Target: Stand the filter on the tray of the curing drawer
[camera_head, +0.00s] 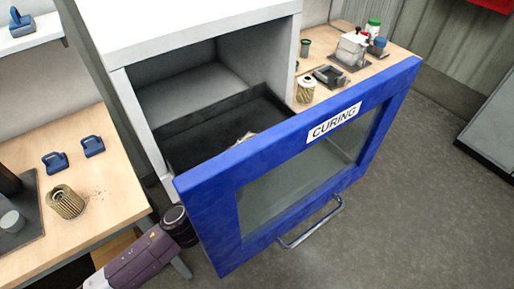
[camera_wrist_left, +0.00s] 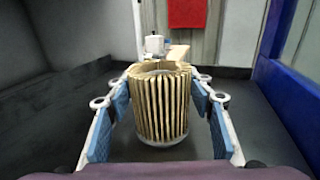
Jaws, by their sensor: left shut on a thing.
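The pleated tan filter (camera_wrist_left: 162,105) stands upright between the fingers of my left gripper (camera_wrist_left: 162,108), which is shut on it. Its pale bottom rim is over the dark tray (camera_wrist_left: 255,120); I cannot tell whether it touches. In the head view the curing drawer is pulled open, with its blue front (camera_head: 215,190) labelled CURING. The drawer's dark inside (camera_head: 190,145) shows behind the front. A small pale part, perhaps the filter's top or a finger, peeks over the front's top edge; the rest of the gripper is hidden. My right gripper is not in view.
Another filter (camera_head: 65,202) and two blue clamp-like pieces (camera_head: 55,161) are on the left wooden table (camera_head: 100,190). A further filter (camera_head: 306,90) stands on the right counter near a grey fixture (camera_head: 330,77). The drawer's wall and blue front bound the tray.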

